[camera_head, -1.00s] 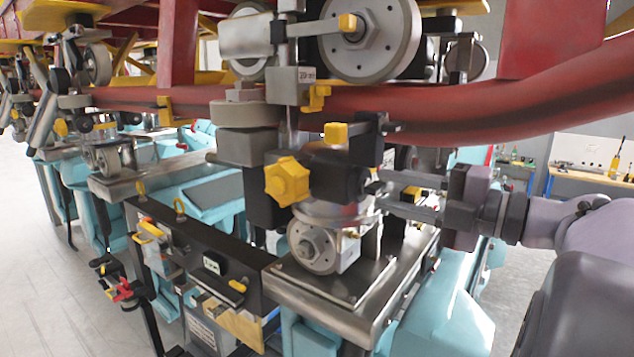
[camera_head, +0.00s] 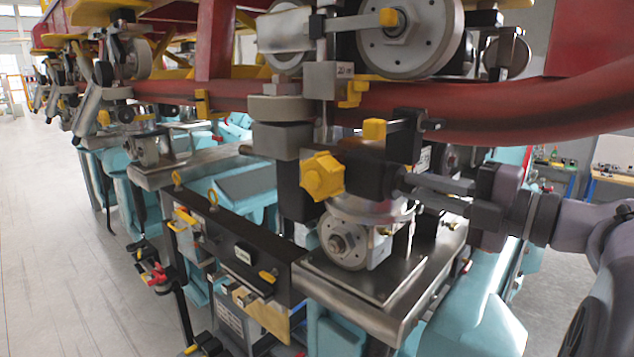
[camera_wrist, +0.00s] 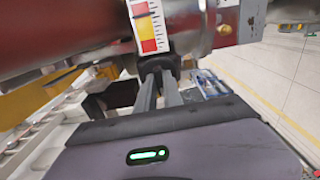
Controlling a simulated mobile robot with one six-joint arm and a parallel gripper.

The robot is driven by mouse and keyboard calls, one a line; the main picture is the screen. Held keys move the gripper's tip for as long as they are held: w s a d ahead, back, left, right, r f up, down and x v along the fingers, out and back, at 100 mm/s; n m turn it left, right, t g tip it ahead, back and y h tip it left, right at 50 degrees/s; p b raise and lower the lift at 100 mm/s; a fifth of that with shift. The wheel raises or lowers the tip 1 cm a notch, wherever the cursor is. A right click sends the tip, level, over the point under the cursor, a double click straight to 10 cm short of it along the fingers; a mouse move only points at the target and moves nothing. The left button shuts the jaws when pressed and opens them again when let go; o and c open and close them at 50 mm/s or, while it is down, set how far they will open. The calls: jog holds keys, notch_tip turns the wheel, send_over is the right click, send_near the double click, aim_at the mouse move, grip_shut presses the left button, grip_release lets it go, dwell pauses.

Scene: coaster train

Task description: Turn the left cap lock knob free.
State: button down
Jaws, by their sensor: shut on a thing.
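A yellow star-shaped knob (camera_head: 322,176) sits on the left face of a black block (camera_head: 368,178) below the red rail. My gripper (camera_head: 408,186) reaches in from the right, on the opposite side of the block from the star knob. Its two fingers are closed on a small dark part at the block's right side. In the wrist view my gripper (camera_wrist: 159,78) is shut on this dark knob-like part (camera_wrist: 158,64). The fingers and the block hide most of it, so I cannot tell its turn angle.
The red rail (camera_head: 500,110) runs just above my gripper. A large grey wheel (camera_head: 405,35) is above it, and a smaller wheel (camera_head: 345,243) is below the block. A steel plate (camera_head: 350,285) lies underneath. The floor (camera_head: 60,250) at left is open.

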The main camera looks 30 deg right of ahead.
jog(key=n+b, duration=0.1)
jog(key=n, duration=0.9)
jog(key=shift+f+n+b, duration=0.15)
jog(key=shift+n+b, duration=0.15)
jog(key=shift+n, duration=0.1)
jog(key=n+b, duration=0.2)
jog(key=n, duration=0.2)
jog(key=shift+n+b, duration=1)
jog(key=shift+n, duration=0.4)
jog(key=c, duration=1.5)
grip_release()
